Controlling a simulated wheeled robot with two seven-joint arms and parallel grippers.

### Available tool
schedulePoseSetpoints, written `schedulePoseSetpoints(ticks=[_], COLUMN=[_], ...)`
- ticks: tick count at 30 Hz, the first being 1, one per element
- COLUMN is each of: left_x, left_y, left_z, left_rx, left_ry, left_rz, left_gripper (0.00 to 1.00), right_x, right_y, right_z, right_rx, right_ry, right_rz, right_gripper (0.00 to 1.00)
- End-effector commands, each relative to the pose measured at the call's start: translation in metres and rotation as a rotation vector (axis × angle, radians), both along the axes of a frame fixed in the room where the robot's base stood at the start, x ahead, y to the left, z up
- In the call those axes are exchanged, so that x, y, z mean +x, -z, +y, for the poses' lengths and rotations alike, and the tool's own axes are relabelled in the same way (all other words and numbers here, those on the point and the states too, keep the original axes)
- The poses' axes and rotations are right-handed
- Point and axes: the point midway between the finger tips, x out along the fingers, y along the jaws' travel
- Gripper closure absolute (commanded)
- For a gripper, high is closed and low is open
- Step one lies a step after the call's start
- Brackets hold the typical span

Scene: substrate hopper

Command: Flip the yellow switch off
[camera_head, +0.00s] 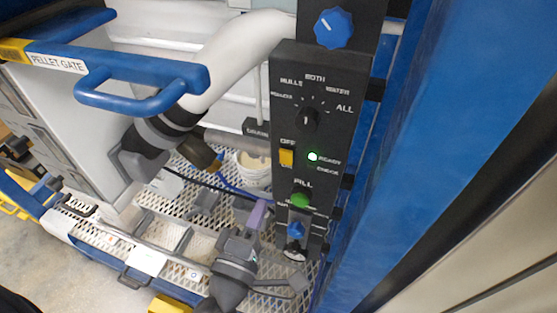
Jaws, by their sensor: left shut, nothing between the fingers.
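The yellow switch (286,158) is a small block on the left side of the dark control panel (328,78), just under the printed word OFF. Which way it is tipped is too small to tell. My left gripper (259,214) comes up from the bottom with a dark wrist and a purplish finger part. It is shut and empty, below and slightly left of the switch, apart from it in the picture. My right gripper is not in view.
The panel also carries a black selector knob (308,119), a lit green light (312,157), a green button (300,200) and blue knobs (333,28). A blue pellet-gate handle (140,95) is at left. A blue post (425,150) stands close on the right.

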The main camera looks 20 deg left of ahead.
Motion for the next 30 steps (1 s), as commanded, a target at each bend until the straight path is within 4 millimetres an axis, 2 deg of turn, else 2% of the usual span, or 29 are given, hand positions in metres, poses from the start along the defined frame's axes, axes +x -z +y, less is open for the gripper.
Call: schedulePoseSetpoints(ticks=[6,13,18,27,30], left_x=[0.049,0.088,0.100,0.101,0.108], left_y=[-0.009,-0.013,-0.013,-0.013,-0.019], left_z=[-0.002,-0.003,-0.004,-0.004,-0.004], left_rx=[0.000,-0.001,0.000,0.000,0.001], left_ry=[-0.001,0.001,0.001,0.002,0.001], left_rz=[-0.004,-0.002,0.000,0.000,0.002], left_gripper=[1.00,1.00,1.00,1.00,1.00], right_x=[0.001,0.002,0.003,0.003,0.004], right_y=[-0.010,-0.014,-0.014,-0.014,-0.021], right_z=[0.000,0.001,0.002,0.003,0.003], right_rx=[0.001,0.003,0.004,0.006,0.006], right_ry=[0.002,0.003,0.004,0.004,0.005], right_rz=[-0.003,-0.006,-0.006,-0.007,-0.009], right_gripper=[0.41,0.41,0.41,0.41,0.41])
